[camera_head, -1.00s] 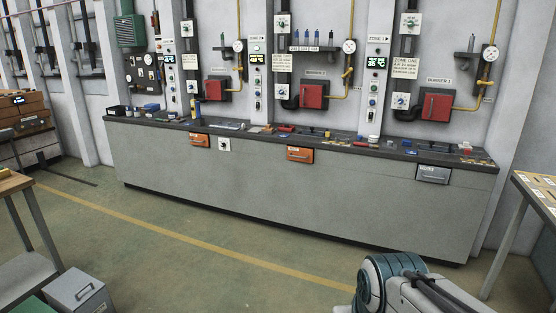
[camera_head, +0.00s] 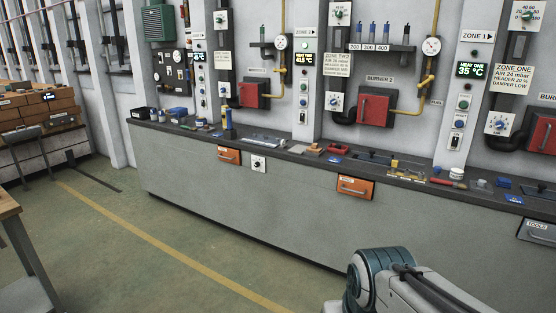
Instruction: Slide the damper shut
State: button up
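I cannot tell for certain which part is the damper. On the far left wall are several tall dark vertical fittings (camera_head: 112,42) with rods or slides; they are too small to read their positions. A placard (camera_head: 513,77) at the right mentions zone one and "damper low". Red burner boxes sit on the wall, including one marked Burner 2 (camera_head: 375,107). Part of my arm shows at the lower right; my gripper is out of view.
A long grey bench (camera_head: 240,195) runs along the wall, with small tools and parts on top and orange drawers (camera_head: 356,188) in front. Brown boxes (camera_head: 38,105) stand at the left. A table (camera_head: 10,208) edges in at lower left. Green floor (camera_head: 110,265) before the bench is clear.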

aim_at(366, 158)
jog(key=z, duration=0.1)
jog(key=i, duration=1.85)
jog(key=z, duration=0.65)
jog(key=i, duration=1.75)
jog(key=z, duration=0.4)
